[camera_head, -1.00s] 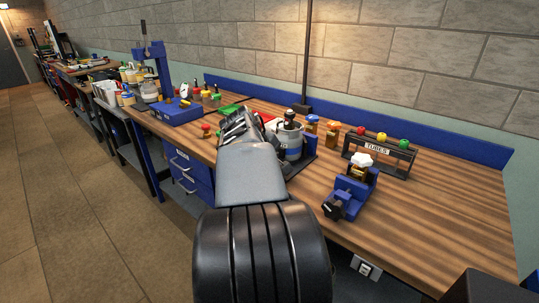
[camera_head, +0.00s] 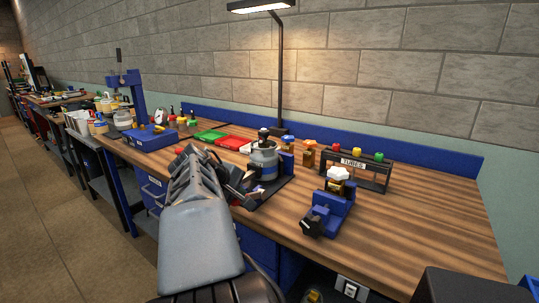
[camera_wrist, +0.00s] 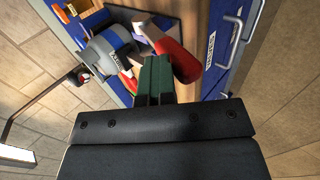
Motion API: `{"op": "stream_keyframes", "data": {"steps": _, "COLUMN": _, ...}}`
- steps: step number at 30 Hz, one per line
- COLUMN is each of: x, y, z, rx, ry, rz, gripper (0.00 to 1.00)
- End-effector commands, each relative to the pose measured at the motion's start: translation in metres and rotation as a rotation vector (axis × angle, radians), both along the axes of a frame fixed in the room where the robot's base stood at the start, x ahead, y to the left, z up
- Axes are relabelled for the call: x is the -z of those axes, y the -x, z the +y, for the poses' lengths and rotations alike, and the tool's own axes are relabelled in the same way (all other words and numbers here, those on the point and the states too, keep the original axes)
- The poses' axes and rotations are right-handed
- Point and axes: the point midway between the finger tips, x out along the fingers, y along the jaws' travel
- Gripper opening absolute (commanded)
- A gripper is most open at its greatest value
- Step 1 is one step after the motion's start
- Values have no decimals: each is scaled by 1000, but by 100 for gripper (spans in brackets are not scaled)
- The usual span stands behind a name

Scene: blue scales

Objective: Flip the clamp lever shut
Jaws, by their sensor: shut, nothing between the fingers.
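A grey pot (camera_head: 264,160) with a dark top stands on a black base plate (camera_head: 275,193), beside a blue upright, on the workbench. The pot shows again in the wrist view (camera_wrist: 113,52). The clamp's red lever (camera_wrist: 182,62) is at the plate's near side in the wrist view, with pale and metal linkage parts beside it. My gripper (camera_wrist: 157,62) is shut and empty. Its green fingertips are right beside the red lever; I cannot tell whether they touch. In the head view my wrist hides part of the clamp and its lever.
Small orange-capped bottles (camera_head: 309,152) stand behind. Red and green trays (camera_head: 232,143) and a blue press (camera_head: 128,95) are to the left. The bench's right end is clear.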

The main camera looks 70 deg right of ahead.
Motion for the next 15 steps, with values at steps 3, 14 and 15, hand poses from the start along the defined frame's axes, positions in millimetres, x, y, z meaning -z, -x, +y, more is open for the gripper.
{"op": "stream_keyframes", "data": {"steps": 3, "x": 6, "y": 0, "z": 2, "rx": 2, "ry": -14, "rz": 5, "gripper": 0}}
{"op": "stream_keyframes", "data": {"steps": 14, "x": -26, "y": 0, "z": -6, "rx": -2, "ry": -11, "rz": 2, "gripper": 0}}
{"op": "stream_keyframes", "data": {"steps": 15, "x": -34, "y": 0, "z": -9, "rx": -4, "ry": -9, "rz": 2, "gripper": 0}}
